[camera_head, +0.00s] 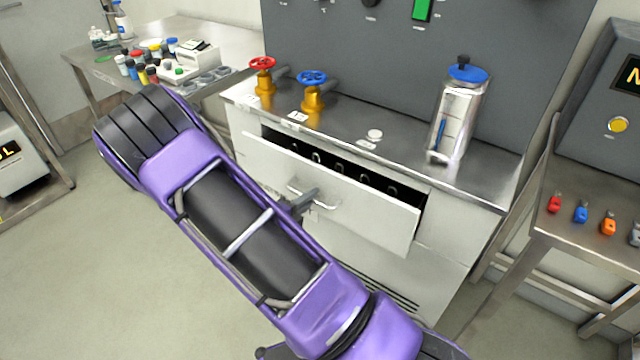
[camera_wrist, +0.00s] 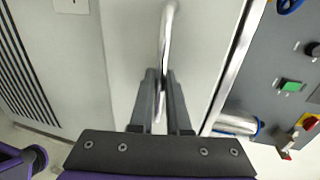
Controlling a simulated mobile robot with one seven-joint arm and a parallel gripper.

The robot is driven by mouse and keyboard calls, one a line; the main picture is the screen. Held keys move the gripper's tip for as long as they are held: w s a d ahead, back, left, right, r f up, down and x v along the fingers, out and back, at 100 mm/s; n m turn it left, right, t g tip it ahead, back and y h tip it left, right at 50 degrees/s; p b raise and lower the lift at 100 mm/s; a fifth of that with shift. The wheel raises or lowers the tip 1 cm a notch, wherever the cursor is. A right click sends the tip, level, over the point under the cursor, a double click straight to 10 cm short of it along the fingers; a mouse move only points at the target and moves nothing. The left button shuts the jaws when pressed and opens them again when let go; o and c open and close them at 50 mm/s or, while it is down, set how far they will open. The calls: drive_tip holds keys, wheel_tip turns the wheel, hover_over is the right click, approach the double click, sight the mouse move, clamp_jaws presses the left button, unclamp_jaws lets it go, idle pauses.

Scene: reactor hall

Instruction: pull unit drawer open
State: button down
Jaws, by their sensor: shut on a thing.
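The unit drawer (camera_head: 372,208) is a wide light-grey front in the metal-topped unit. It stands partly out, with a dark gap above it where several dark items show in a row inside. Its bar handle (camera_head: 325,205) is silver. My gripper (camera_head: 306,197) is at the handle, with my purple arm reaching in from the lower right and hiding part of the unit's left side. In the wrist view, the two dark fingers of my gripper (camera_wrist: 160,88) are closed around the handle (camera_wrist: 168,30), with the drawer front (camera_wrist: 200,60) behind.
The unit's steel top (camera_head: 400,143) bears a red valve (camera_head: 262,64), a blue valve (camera_head: 313,78) and a silver canister (camera_head: 456,115). A side table (camera_head: 590,205) with several small coloured items stands right. A cluttered bench (camera_head: 235,40) stands at back left. The floor (camera_head: 110,270) is clear at left.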

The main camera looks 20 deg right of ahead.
drive_tip(key=f+p+v, duration=0.2)
drive_tip(key=v, duration=0.7)
drive_tip(key=f+p+v, duration=0.2)
drive_tip(key=v, duration=0.7)
drive_tip(key=shift+s+a, duration=0.4)
drive_tip(key=shift+s, duration=0.05)
drive_tip(key=c, duration=0.9)
unclamp_jaws()
drive_tip(key=v, duration=1.7)
drive_tip(key=shift+s+a, duration=0.15)
drive_tip(key=shift+s, duration=0.05)
